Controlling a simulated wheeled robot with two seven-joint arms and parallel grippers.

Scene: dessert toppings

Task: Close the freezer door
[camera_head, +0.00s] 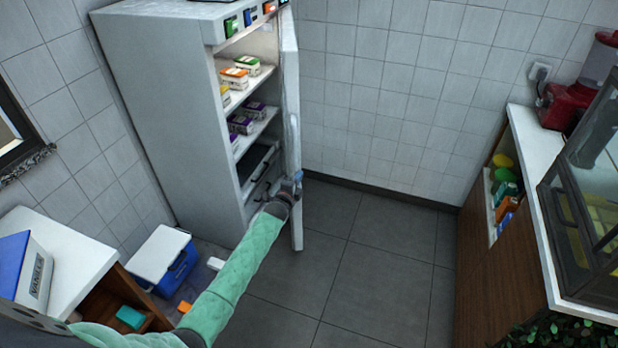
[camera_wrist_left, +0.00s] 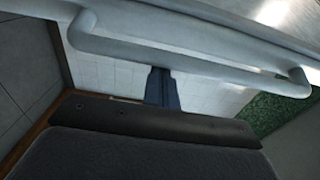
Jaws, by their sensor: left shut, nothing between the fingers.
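The white freezer (camera_head: 165,90) stands against the back wall at the left. Its door (camera_head: 291,120) is open and seen nearly edge-on, with shelves of boxed goods showing inside. My left arm reaches up to the door's lower part, and my left gripper (camera_head: 293,184) is at the door there. In the left wrist view, my left gripper's fingers (camera_wrist_left: 161,88) are shut with nothing between them. A long grey handle bar (camera_wrist_left: 190,52) crosses that view just beyond the fingertips; I cannot tell whether they touch it. My right gripper is not in view.
A blue and white cooler (camera_head: 168,262) sits on the floor left of my arm. A white-topped counter (camera_head: 545,215) with a glass case and a red machine (camera_head: 572,105) stands at the right. The grey floor (camera_head: 360,250) between is clear.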

